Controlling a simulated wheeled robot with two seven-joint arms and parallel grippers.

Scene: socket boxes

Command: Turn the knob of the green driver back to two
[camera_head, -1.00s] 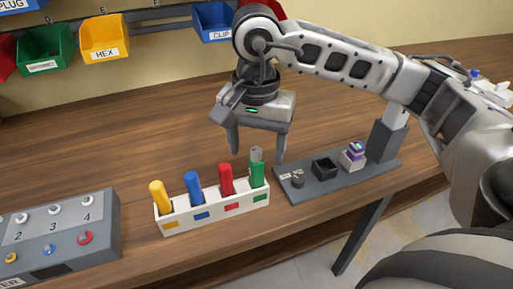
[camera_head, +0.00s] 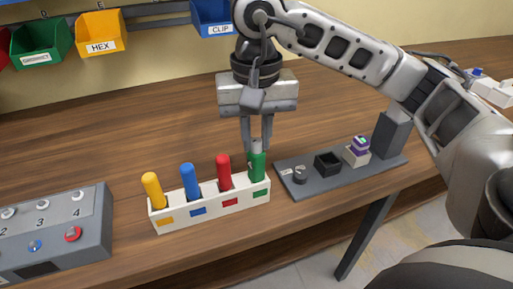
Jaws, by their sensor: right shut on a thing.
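The green driver (camera_head: 258,168) stands upright in the right-hand slot of a white rack (camera_head: 180,221). Its grey knob (camera_head: 257,146) is on top, mostly hidden between the fingers. My right gripper (camera_head: 257,148) comes down from above and is shut on the knob. Any number on the knob is too small or hidden to read. My left gripper is not in view.
Red (camera_head: 224,172), blue (camera_head: 189,182) and yellow (camera_head: 152,190) drivers stand left of the green one in the rack. A grey fixture board (camera_head: 325,182) lies close on the right. A grey control box (camera_head: 85,245) is at left. Bins hang at the back.

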